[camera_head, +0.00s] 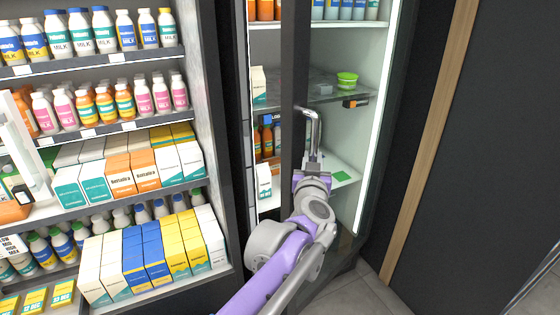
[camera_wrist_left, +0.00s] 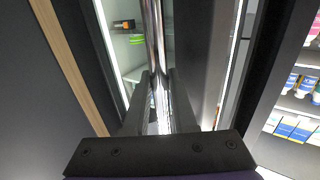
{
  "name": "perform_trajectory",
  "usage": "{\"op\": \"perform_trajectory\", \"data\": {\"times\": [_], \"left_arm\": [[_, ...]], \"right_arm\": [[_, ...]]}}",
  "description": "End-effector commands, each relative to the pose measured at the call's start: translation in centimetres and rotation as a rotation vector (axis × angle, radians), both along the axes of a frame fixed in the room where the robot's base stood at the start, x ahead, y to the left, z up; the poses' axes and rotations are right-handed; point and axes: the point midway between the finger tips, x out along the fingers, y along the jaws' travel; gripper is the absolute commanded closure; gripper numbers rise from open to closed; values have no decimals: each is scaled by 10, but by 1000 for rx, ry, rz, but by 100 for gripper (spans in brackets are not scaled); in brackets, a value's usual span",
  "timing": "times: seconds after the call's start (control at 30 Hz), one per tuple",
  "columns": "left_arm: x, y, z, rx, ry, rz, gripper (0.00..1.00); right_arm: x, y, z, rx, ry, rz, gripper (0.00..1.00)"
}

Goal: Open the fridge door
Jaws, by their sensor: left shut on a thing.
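The fridge door is a tall glass panel with a dark frame (camera_head: 292,80). A lit strip of the interior shows between this frame and the cabinet's left side, so the door appears ajar. Its shiny metal bar handle (camera_head: 316,122) stands out from the dark frame. My left gripper (camera_head: 311,162) is shut on the lower part of the handle. In the left wrist view the handle (camera_wrist_left: 154,40) runs down between the two fingers (camera_wrist_left: 158,110), and the door frame (camera_wrist_left: 192,50) is just right of it. My right gripper is not in view.
An open shelf unit (camera_head: 225,170) with milk bottles and cartons stands left of the fridge. Inside the fridge are bottles, a green tub (camera_head: 347,79) and shelves. A dark wall with a wooden strip (camera_head: 432,130) is at the right. Some floor (camera_head: 350,290) shows below.

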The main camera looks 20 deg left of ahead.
Motion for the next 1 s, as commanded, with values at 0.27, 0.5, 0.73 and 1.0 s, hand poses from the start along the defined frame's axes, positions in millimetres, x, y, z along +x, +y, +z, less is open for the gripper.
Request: {"op": "perform_trajectory", "data": {"times": [0.27, 0.5, 0.73, 1.0], "left_arm": [[-32, -118, 0, -3, 1, -13, 100], [-40, -186, 2, 1, 0, -8, 100], [-41, -220, 2, 2, -1, -4, 100], [-41, -230, 2, 4, -2, 0, 100]], "right_arm": [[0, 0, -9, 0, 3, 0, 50], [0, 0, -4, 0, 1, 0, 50], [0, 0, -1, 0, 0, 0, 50], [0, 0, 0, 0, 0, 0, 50]]}}
